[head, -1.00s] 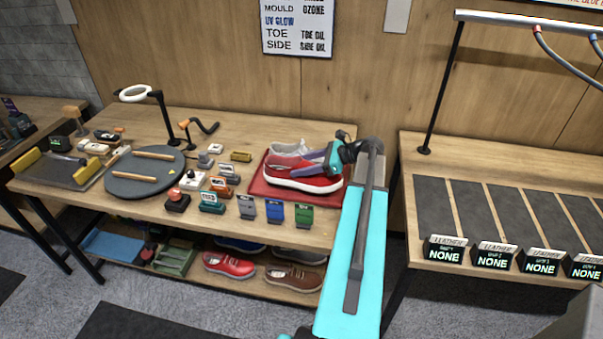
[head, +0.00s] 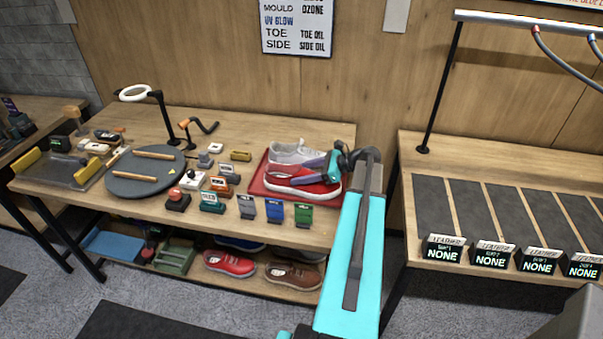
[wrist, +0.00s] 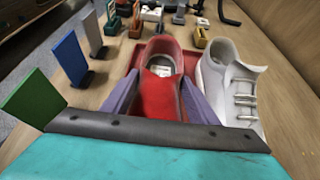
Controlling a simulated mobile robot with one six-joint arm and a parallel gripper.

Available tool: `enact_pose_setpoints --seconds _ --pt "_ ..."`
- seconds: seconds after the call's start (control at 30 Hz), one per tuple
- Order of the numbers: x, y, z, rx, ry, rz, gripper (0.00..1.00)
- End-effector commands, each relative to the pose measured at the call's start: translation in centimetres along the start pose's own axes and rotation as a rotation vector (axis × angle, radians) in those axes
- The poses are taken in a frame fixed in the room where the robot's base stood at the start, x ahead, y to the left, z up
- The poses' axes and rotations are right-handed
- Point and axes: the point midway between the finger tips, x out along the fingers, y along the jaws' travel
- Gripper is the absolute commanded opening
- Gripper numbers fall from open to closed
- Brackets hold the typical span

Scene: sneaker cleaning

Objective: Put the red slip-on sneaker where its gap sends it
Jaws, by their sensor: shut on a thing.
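The red slip-on sneaker (head: 300,183) has a white sole and sits over the red tray (head: 257,186) at the right end of the workbench. My gripper (head: 318,170) is shut on it, with its purple fingers on either side of the shoe, as the wrist view also shows (wrist: 160,95). I cannot tell whether the sole touches the tray. A white lace-up sneaker (head: 295,151) stands beside it, behind in the head view and to the right in the wrist view (wrist: 230,85).
Blue, grey and green upright cards (head: 275,211) line the bench's front edge. A round dark turntable (head: 145,172) lies left. More shoes, including a red one (head: 229,263), are on the lower shelf. At right, a rack has dark lanes (head: 478,213) with signs reading NONE (head: 443,251).

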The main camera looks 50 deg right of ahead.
Motion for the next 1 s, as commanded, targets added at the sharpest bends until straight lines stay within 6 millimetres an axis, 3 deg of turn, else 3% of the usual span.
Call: enact_pose_setpoints --seconds 0.2,0.23,0.33,0.73,1.0 --pt "0.1 0.0 0.0 0.0 -0.001 0.0 0.22" --pt "0.1 0.0 -0.1 0.0 0.0 0.0 0.58" --pt "0.1 0.0 0.0 0.0 0.0 0.001 0.73" --pt "-0.1 0.0 0.0 0.0 0.0 0.001 0.73" --pt "-2.5 -0.1 -0.1 -0.001 0.0 -0.001 0.73"
